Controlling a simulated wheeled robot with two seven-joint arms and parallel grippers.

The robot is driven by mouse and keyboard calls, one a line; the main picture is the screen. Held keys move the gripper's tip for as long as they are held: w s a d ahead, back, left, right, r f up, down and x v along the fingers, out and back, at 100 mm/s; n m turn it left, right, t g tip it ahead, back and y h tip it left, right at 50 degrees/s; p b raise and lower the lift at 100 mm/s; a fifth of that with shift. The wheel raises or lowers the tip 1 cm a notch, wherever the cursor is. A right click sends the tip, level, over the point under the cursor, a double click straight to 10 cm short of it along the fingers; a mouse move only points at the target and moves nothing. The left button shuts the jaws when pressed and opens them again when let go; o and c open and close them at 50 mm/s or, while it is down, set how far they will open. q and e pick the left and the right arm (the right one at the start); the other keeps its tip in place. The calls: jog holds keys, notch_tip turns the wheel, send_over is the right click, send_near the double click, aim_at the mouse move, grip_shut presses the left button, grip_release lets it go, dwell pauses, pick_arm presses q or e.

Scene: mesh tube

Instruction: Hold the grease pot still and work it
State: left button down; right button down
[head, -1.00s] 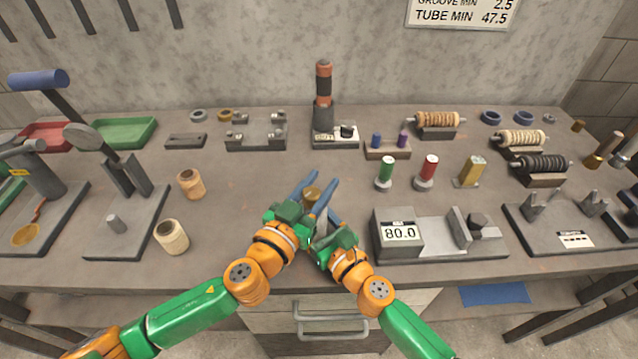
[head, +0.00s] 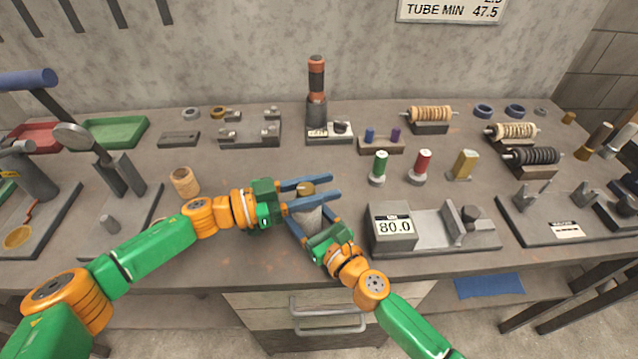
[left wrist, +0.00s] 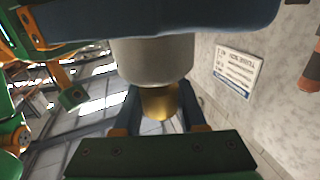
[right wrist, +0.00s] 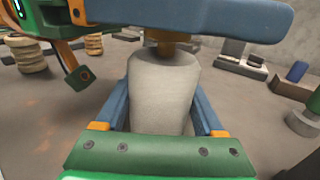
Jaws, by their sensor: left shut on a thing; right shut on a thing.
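The grease pot has a pale grey tapered body (head: 307,217) and a brass cap (head: 307,188) on top. My right gripper (head: 309,214) is shut on the body; the right wrist view shows the body (right wrist: 163,92) upright between its blue fingers. My left gripper (head: 333,190) lies across the top, its fingers pointing right in the head view, shut on the cap. The left wrist view shows the cap (left wrist: 159,103) between its fingers, with the body (left wrist: 152,60) beside it. The pot's base is hidden in the head view.
A gauge block reading 80.0 (head: 392,227) stands close right of my right gripper. A tan spool (head: 184,181) stands behind my left arm. Green (head: 379,168) and red (head: 422,167) spools stand behind right. Bare bench lies behind the pot.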

pick_arm(q)
jog(key=m+g, duration=0.2)
jog(key=g, duration=0.1)
jog(key=m+g, duration=0.1)
jog(key=g, duration=0.1)
jog(key=shift+s+h, duration=0.25)
jog(key=shift+h, duration=0.05)
jog(key=shift+s+m+g, duration=0.15)
jog(key=shift+m+g, duration=0.15)
jog(key=shift+c, duration=2.3)
grip_release()
notch_tip(320, 180, up, 10)
